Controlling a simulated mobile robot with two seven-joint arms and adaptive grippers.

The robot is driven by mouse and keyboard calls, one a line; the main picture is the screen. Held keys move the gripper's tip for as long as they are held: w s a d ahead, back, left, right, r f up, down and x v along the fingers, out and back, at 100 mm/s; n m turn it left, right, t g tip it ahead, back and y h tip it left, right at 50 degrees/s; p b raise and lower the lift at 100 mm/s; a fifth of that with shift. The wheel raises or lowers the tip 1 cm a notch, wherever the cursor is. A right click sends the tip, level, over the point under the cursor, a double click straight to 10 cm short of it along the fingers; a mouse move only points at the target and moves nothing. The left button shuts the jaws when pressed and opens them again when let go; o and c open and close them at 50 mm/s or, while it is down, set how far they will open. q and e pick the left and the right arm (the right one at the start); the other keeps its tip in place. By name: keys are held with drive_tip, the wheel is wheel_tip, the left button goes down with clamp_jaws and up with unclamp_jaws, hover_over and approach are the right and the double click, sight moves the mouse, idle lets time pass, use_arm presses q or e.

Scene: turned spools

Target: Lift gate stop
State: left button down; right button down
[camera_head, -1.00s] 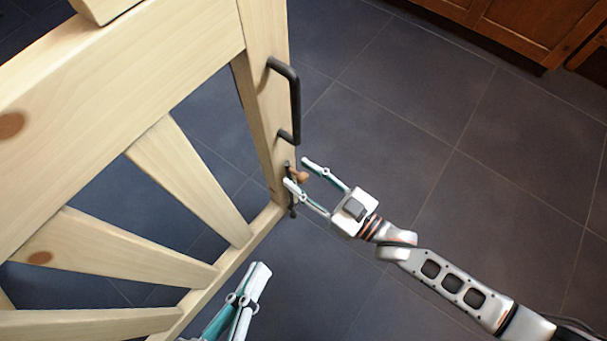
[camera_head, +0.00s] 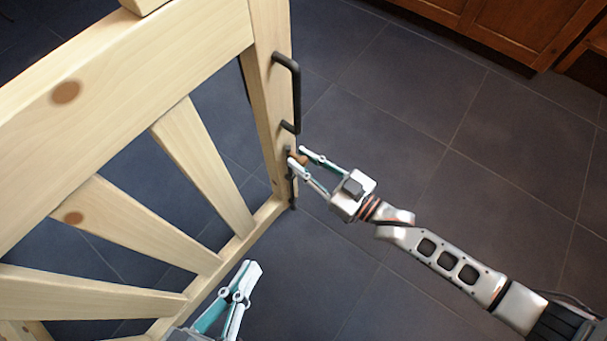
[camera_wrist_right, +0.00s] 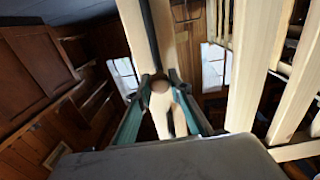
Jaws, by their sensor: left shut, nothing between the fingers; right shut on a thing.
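A pale wooden gate (camera_head: 265,90) with slanted slats fills the left of the head view. A black bar handle (camera_head: 294,92) is fixed on its end post. Below the handle, a small brown wooden knob (camera_head: 298,158) sits on a dark metal rod, the stop (camera_head: 292,190), along the post's edge. My right gripper (camera_head: 298,158) is shut on the knob, which also shows round between the fingertips in the right wrist view (camera_wrist_right: 159,84). My left gripper (camera_head: 250,270) is shut and empty, below and apart from the gate's lower rail.
Dark tiled floor (camera_head: 400,110) lies open to the right of the gate. A brown wooden cabinet (camera_head: 500,30) stands at the top right. The lower rail (camera_head: 215,270) of the gate runs close to my left gripper.

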drive_tip(key=shift+r, duration=0.4)
use_arm(q)
drive_tip(key=shift+s+a+f, duration=0.15)
drive_tip(key=shift+a+f, duration=0.05)
use_arm(e)
drive_tip(key=shift+a, duration=0.1)
drive_tip(key=c, duration=1.8)
unclamp_jaws()
drive_tip(key=shift+c, duration=0.2)
use_arm(q)
drive_tip(key=shift+r, duration=0.15)
use_arm(e)
drive_tip(key=shift+f, duration=0.1)
use_arm(q)
drive_tip(key=shift+d, duration=0.1)
use_arm(e)
drive_tip(key=shift+f, duration=0.1)
drive_tip(key=shift+s+d, duration=0.1)
drive_tip(key=shift+d, duration=0.15)
drive_tip(key=v, duration=1.1)
drive_tip(key=shift+s+d, duration=0.2)
drive_tip(key=shift+d, duration=0.05)
